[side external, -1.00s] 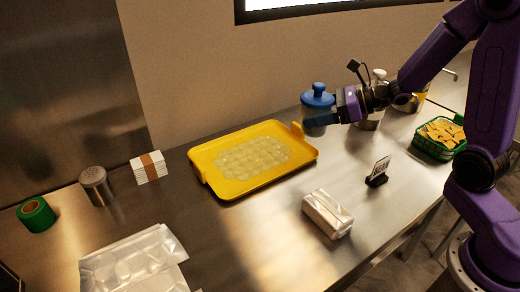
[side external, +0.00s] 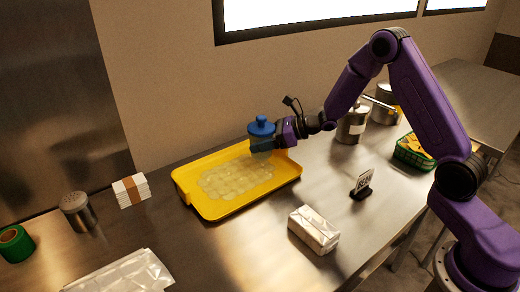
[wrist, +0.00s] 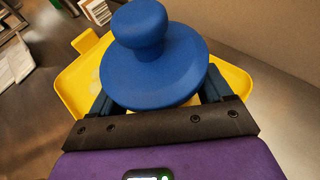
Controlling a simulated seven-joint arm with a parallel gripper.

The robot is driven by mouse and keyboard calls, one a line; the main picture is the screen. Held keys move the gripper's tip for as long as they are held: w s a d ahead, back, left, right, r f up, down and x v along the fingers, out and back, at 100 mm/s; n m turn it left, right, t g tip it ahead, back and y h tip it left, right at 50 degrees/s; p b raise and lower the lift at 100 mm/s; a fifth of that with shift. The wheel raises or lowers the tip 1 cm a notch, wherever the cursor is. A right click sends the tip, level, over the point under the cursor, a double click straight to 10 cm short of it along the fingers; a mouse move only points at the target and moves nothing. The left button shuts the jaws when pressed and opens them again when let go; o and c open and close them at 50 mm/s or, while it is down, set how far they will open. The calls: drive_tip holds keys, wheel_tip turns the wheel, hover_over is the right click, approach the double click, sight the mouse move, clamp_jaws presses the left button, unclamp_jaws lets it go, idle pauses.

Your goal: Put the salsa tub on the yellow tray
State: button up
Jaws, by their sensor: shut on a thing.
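The salsa tub, with a blue knobbed lid (side external: 261,126) and a clear-looking body, is held upright in my gripper (side external: 264,147). In the wrist view the blue lid (wrist: 155,60) fills the space between the two fingers and hides most of the tub's body. The yellow tray (side external: 240,204) lies on the steel counter, with a pale bumpy patch on its floor. The tub appears over the tray's back right end; I cannot tell how high. The tray also shows below and around the tub in the wrist view (wrist: 75,80).
A wrapped white block (side external: 313,230) and a small sign (side external: 362,185) stand to the right of the tray. Metal pots (side external: 351,125) and a green chip basket (side external: 412,152) are farther right. Banded napkins (side external: 131,190), a shaker (side external: 78,212) and green tape (side external: 15,244) are left.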

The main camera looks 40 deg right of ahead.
drive_tip(key=shift+w+f, duration=0.35)
drive_tip(key=shift+f, duration=1.6)
drive_tip(key=shift+f, duration=0.15)
drive_tip(key=o, duration=1.2)
drive_tip(key=shift+c, duration=0.2)
